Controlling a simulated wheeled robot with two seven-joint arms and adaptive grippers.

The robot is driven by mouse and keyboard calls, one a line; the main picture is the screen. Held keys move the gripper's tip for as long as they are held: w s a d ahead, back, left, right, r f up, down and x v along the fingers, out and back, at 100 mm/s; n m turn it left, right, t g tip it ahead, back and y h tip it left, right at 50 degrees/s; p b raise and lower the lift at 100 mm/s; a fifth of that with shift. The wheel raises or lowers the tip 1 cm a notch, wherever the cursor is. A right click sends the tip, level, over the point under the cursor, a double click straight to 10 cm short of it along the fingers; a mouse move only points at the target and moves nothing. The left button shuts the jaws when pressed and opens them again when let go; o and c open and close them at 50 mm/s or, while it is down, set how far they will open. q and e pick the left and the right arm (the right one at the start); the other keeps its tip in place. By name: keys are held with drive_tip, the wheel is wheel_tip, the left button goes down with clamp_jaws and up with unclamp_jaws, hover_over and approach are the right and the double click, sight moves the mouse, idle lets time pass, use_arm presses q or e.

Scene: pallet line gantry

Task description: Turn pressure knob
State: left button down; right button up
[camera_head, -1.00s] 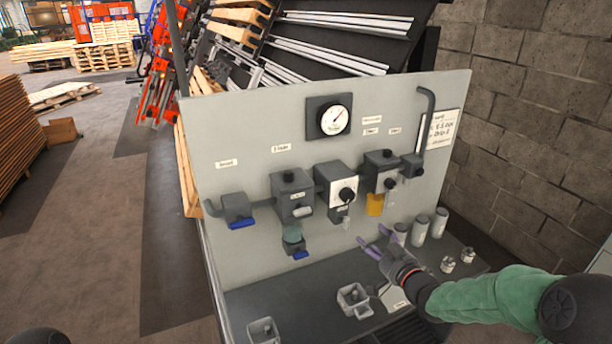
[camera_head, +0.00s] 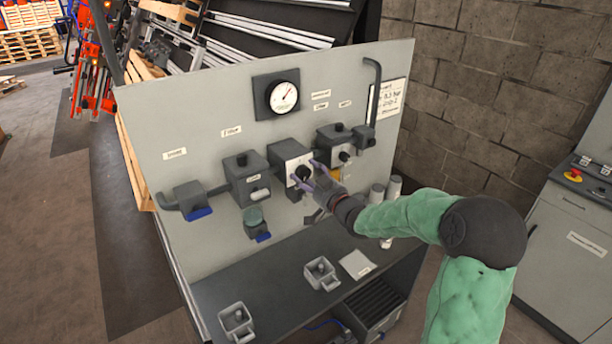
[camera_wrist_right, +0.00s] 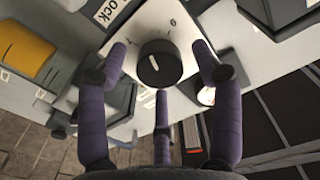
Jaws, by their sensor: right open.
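The pressure knob (camera_head: 302,173) is a round black knob on the white front plate of a grey block, mid-panel. In the right wrist view the knob (camera_wrist_right: 158,64) shows from the front with a white pointer line. My right gripper (camera_head: 308,176) is open, its purple fingers spread around the knob. In the right wrist view the gripper (camera_wrist_right: 158,60) has one finger on each side of the knob and a third below it, with gaps to the knob visible. The pressure gauge (camera_head: 284,97) sits above on the panel. My left gripper is not in view.
The grey panel (camera_head: 225,110) carries other blocks, including a left valve with a blue handle (camera_head: 199,214). Grey cups (camera_head: 321,272) stand on the dark bench (camera_head: 270,290) below. A cabinet with a red button (camera_head: 573,175) stands at the right. A yellow part (camera_wrist_right: 25,50) is near the gripper.

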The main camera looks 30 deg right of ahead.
drive_tip(key=shift+w, duration=0.4)
drive_tip(key=shift+c, duration=0.3)
drive_tip(key=c, duration=1.1)
drive_tip(key=shift+n+b, duration=0.5)
drive_tip(key=shift+b, duration=0.35)
drive_tip(key=n+b, duration=0.6)
drive_tip(key=b, duration=0.2)
drive_tip(key=shift+a+n, duration=0.1)
drive_tip(key=shift+n, duration=0.2)
drive_tip(key=shift+r+n+b, duration=0.1)
drive_tip(key=shift+n+b, duration=1.9)
drive_tip(key=shift+n, duration=0.1)
